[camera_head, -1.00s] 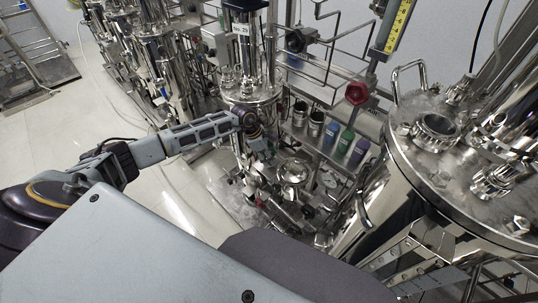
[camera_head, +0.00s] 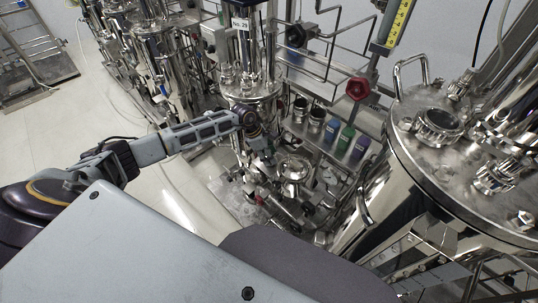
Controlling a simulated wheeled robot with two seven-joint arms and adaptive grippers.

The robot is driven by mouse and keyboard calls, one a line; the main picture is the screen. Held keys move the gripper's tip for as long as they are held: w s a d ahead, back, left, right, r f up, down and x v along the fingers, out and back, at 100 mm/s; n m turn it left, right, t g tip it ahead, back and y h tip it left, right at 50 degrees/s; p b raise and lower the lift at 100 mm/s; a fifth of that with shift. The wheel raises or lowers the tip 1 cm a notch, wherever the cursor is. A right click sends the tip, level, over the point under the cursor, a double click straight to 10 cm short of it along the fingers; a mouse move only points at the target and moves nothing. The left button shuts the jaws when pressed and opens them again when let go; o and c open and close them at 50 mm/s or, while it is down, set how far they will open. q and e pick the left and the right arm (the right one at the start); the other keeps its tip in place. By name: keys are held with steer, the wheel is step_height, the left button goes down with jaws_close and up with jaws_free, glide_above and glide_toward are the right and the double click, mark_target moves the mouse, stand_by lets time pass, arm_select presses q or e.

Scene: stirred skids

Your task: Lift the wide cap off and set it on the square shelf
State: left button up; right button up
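My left arm comes in from the left. Its gripper (camera_head: 265,155) is small and dark against the pipework, at the front of a steel vessel (camera_head: 250,95) labelled "No. 29". I cannot tell whether its fingers are open or hold anything. A round, shiny metal lid (camera_head: 293,168) lies just right of the gripper, low among the fittings. It may be the wide cap, but I cannot be sure. I cannot pick out the square shelf with certainty. My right gripper is not in view.
A large steel tank (camera_head: 405,170) with ports and a handle fills the right side. More steel vessels (camera_head: 150,50) stand at the back left. The pale floor (camera_head: 70,120) at left is open.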

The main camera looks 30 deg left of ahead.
arm_select(q)
steer(key=shift+f+b, duration=0.45)
steer(key=shift+f, duration=0.1)
steer(key=o, duration=1.1)
steer(key=shift+p+v, duration=2.05)
steer(key=shift+v, duration=1.45)
